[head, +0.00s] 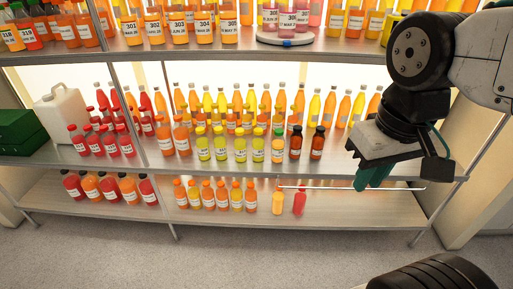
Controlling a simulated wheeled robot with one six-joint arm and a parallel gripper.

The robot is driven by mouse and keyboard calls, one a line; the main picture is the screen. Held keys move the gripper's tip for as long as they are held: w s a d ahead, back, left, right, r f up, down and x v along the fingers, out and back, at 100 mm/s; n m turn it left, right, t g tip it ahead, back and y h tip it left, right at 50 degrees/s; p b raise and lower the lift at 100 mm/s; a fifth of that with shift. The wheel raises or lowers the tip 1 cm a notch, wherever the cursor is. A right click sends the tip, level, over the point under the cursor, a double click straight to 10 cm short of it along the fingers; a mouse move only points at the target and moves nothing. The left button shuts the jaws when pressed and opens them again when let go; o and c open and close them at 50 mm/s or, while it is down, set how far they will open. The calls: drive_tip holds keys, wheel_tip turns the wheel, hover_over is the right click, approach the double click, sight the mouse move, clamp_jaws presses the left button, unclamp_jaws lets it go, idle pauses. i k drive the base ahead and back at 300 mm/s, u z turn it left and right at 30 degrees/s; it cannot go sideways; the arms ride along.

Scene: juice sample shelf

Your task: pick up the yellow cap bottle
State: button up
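Several small bottles of yellow-green juice with yellowish caps stand upright in the front row of the middle shelf, such as one yellow-cap bottle (240,148) near the middle. Beside them on the right are a green-cap bottle (278,148) and two dark-cap bottles (296,144). Which bottle the task names I cannot tell. My gripper (374,177), with teal fingers, hangs at the right, in front of the shelf unit and apart from the bottles. I see nothing held in it. Its finger gap is not clear from this side.
Taller orange and yellow bottles crowd behind the front row. Red bottles (97,143) and a white jug (65,112) stand at the left. The lower shelf (375,212) is bare at its right. A thin pale rod (408,188) runs near the fingers. A round stand (285,40) sits above.

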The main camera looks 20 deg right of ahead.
sight(258, 139)
drive_tip(key=u, duration=1.45)
drive_tip(key=i, duration=1.15)
drive_tip(key=z, duration=3.05)
